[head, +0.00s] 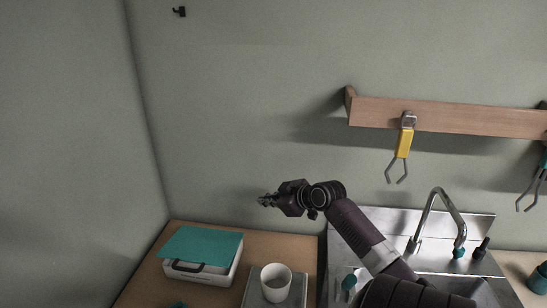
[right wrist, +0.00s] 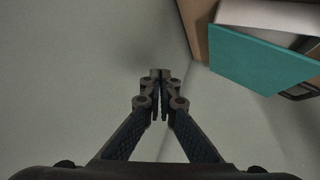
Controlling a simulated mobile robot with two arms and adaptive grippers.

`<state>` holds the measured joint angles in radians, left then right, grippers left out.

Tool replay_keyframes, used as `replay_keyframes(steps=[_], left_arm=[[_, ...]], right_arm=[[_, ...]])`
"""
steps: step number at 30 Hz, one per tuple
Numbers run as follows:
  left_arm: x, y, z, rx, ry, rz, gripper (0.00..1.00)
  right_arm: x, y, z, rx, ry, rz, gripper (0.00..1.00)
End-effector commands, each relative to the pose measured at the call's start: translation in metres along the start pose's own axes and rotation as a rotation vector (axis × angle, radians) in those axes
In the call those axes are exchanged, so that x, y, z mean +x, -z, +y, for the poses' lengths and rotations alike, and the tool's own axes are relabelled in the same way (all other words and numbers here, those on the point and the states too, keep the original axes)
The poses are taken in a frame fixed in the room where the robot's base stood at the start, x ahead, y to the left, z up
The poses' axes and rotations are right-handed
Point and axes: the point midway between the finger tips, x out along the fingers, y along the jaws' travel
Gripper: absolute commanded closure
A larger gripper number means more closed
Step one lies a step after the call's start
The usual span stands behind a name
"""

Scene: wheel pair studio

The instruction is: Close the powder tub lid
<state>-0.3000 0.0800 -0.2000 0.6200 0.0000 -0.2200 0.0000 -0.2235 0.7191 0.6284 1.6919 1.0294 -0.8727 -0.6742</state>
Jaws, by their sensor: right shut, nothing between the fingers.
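A white box-like tub (head: 205,277) with a dark handle on its front stands on the wooden counter at lower left in the head view. A flat teal lid (head: 204,245) lies over its top; I cannot tell whether it is fully down. The teal lid (right wrist: 262,62) also shows at upper right in the right wrist view, with part of the pale tub beside it. My right gripper (head: 266,201) is shut and empty, in the air above and to the right of the tub, apart from it. Its closed fingertips show in the wrist view (right wrist: 160,76). My left gripper is not in view.
A white cup (head: 276,281) stands on a grey flat plate right of the tub. A metal sink with a tap (head: 437,208) is further right. A wooden rail (head: 460,117) with a hanging yellow-handled tool (head: 403,143) is on the wall. The air above the tub is clear.

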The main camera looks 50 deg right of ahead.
Motion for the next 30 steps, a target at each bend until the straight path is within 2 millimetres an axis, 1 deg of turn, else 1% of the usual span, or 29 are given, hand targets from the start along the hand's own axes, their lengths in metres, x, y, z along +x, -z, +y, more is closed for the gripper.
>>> replay_keyframes(steps=[1,3,9,16,19,20,23,24,26,27,29,30], left_arm=[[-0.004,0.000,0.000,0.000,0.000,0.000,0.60],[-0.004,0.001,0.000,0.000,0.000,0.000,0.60],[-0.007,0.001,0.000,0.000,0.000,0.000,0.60],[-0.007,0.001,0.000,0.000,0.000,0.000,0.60],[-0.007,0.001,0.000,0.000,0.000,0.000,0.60],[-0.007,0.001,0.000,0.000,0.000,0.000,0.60],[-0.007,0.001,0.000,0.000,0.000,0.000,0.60],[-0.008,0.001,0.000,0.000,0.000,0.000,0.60],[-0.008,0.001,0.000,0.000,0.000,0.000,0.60],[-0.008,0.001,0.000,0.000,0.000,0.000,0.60],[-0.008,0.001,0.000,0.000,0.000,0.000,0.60],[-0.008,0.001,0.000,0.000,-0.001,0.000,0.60]], right_arm=[[-0.003,-0.001,0.005,-0.055,-0.032,-0.008,1.00],[-0.004,-0.003,0.012,-0.132,-0.079,-0.011,1.00],[-0.010,-0.002,0.027,-0.289,-0.167,-0.018,1.00],[-0.011,0.000,0.031,-0.343,-0.194,-0.019,1.00],[-0.005,0.007,0.022,-0.330,-0.171,-0.012,1.00],[-0.002,0.012,0.016,-0.320,-0.155,-0.008,1.00],[0.018,0.039,-0.018,-0.272,-0.062,0.010,1.00],[0.026,0.053,-0.036,-0.247,-0.010,0.015,1.00],[0.037,0.076,-0.067,-0.214,0.075,0.014,1.00],[0.042,0.090,-0.088,-0.195,0.133,0.008,1.00],[0.046,0.110,-0.118,-0.173,0.214,-0.011,1.00],[0.047,0.122,-0.136,-0.162,0.264,-0.029,1.00]])
